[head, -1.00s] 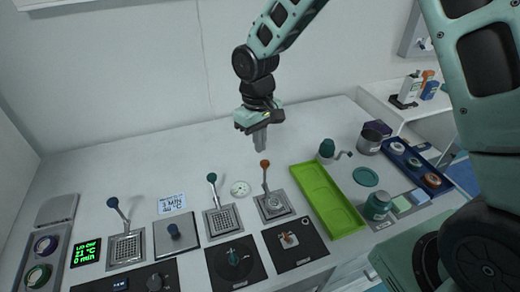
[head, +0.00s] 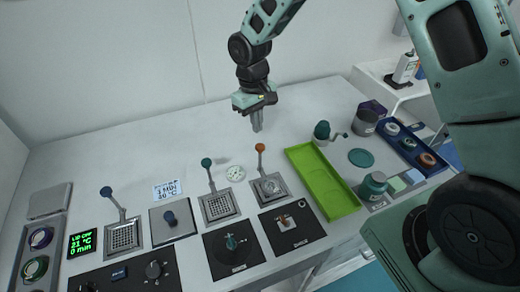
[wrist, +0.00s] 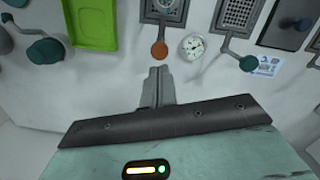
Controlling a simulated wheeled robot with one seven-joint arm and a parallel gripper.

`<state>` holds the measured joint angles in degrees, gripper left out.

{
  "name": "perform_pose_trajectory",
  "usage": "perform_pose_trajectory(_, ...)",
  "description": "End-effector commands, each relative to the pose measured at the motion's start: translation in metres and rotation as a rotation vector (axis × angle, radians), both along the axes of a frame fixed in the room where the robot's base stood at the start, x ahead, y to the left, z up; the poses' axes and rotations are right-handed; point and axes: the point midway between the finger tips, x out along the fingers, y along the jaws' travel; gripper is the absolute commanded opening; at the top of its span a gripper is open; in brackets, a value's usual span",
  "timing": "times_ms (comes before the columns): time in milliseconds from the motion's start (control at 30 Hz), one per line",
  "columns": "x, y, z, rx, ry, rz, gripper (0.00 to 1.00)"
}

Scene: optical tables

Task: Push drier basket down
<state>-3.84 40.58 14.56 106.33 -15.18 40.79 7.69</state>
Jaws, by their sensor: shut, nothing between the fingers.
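Three square metal basket stations with lever handles stand on the bench; which one is the drier I cannot tell. One has an orange-knobbed lever (head: 260,147) and a round insert (head: 269,187). One has a teal knob (head: 206,162) over a mesh basket (head: 218,206). One has a blue knob (head: 106,191) over a mesh basket (head: 123,236). All three levers stand raised. My gripper (head: 257,128) is shut and empty, pointing down above and behind the orange knob. In the wrist view its closed fingertips (wrist: 159,73) are close to the orange knob (wrist: 159,50), with a small gap showing.
A green tray (head: 318,178) lies right of the orange lever. A small round white dial (head: 235,173) lies between the teal and orange levers. Black control panels (head: 233,247) line the front. A blue rack (head: 411,145) and jars stand at right. The back left bench is clear.

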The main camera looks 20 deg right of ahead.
Motion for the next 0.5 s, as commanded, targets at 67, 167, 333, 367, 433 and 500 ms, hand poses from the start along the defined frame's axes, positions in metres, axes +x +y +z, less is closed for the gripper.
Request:
perform_pose_trajectory(67,-0.001,-0.001,-0.015,-0.001,0.002,0.000,0.00)
perform_pose_trajectory(167,-0.003,-0.001,-0.028,-0.001,0.002,0.001,0.00)
perform_pose_trajectory(333,-0.005,-0.002,-0.047,0.000,0.001,0.001,0.00)
perform_pose_trajectory(367,-0.005,-0.002,-0.049,0.000,0.001,0.001,0.00)
perform_pose_trajectory(433,-0.005,-0.002,-0.052,0.001,0.001,0.001,0.00)
perform_pose_trajectory(500,-0.005,-0.002,-0.053,0.001,0.001,0.000,0.00)
